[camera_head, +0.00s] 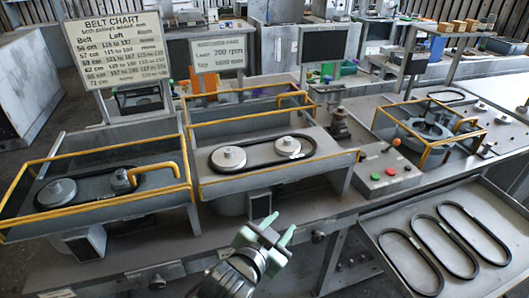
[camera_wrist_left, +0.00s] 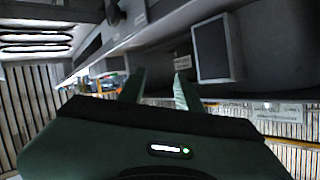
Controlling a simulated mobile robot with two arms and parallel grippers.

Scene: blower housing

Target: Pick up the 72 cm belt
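Three black loop belts lie side by side in the grey tray (camera_head: 375,222) at the lower right: a left belt (camera_head: 384,236), a middle belt (camera_head: 415,222) and a right belt (camera_head: 441,209). No length marks are readable on them, so I cannot tell which is 72 cm. My left gripper (camera_head: 277,229) is open and empty, in front of the bench and well left of the tray. Its two green fingers stand apart in the left wrist view (camera_wrist_left: 158,88). Loops resembling the tray belts show upside down at that view's upper left (camera_wrist_left: 36,38). My right gripper is not in view.
A belt chart (camera_head: 118,48) stands at the back left. Two yellow-railed housings hold pulleys (camera_head: 228,158) with belts around them. A control box (camera_head: 390,175) with buttons sits left of the tray. A third railed fixture (camera_head: 430,130) stands behind the tray.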

